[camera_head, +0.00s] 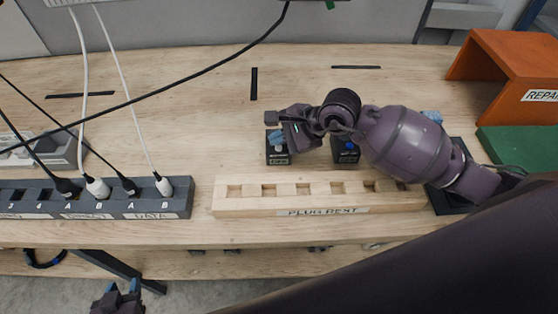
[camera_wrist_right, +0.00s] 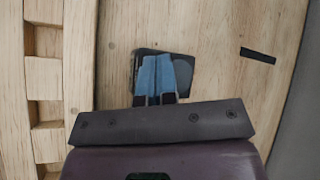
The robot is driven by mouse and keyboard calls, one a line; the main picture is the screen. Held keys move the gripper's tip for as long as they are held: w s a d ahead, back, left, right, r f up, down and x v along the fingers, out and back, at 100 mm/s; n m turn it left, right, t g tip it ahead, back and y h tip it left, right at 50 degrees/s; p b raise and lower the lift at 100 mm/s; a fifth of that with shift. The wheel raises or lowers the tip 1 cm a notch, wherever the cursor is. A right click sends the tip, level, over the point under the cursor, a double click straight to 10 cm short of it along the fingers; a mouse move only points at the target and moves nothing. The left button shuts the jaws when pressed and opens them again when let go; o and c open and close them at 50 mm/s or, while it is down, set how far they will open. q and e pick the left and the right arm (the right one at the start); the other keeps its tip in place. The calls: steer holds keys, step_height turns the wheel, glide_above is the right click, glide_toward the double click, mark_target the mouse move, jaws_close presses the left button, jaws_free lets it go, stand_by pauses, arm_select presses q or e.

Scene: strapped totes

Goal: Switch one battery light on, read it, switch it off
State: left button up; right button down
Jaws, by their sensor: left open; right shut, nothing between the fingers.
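A small black box (camera_head: 278,156) with a pale label stands on the table behind the plug rest. A second black box (camera_head: 346,154) with a blue knob on top stands to its right, partly hidden by my right arm. My right gripper (camera_head: 280,138) is at the left box, shut and empty. In the right wrist view its blue fingertips (camera_wrist_right: 158,62) are together over a black box (camera_wrist_right: 182,72); I cannot tell whether they touch it. No lit lamp is clear. My left gripper (camera_head: 122,289) is open and empty, low in front of the table edge.
The wooden plug rest (camera_head: 228,204) lies in front of the boxes. A dark socket strip (camera_head: 120,210) with several plugged cables is at the left. An orange repair shelf (camera_head: 500,62) and a green mat (camera_head: 515,140) are at the right. A black cable crosses above the table.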

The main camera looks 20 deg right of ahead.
mark_target(279, 149)
steer(key=shift+r+p, duration=1.75)
steer(key=shift+r, duration=1.25)
